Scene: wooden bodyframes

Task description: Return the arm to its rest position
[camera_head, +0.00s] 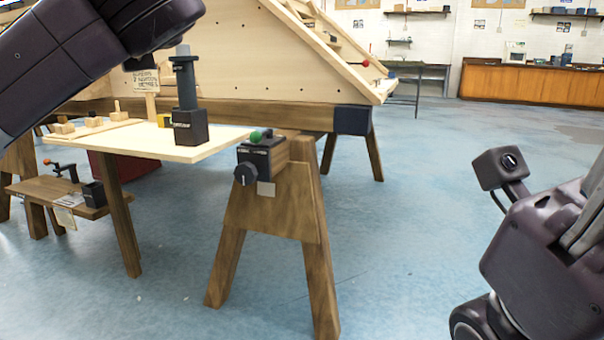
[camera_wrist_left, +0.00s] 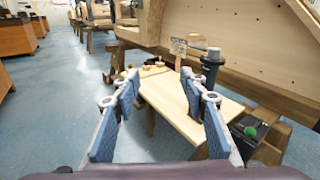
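My left arm (camera_head: 90,45) reaches in from the upper left in the head view, above the small wooden table, and its fingers are out of that picture. In the left wrist view, my left gripper (camera_wrist_left: 160,82) has its two blue-padded fingers spread apart with nothing between them. The small table's top (camera_wrist_left: 175,108) lies beyond and below the fingers. My right arm (camera_head: 550,250) shows at the lower right in the head view, over open floor.
On the small table (camera_head: 150,145) stand a dark post with a grey top (camera_head: 187,95) and a sign (camera_head: 146,80). A black box with a green button (camera_head: 262,155) sits on a sawhorse (camera_head: 280,210). A large wooden frame (camera_head: 260,60) stands behind. The right-hand floor is clear.

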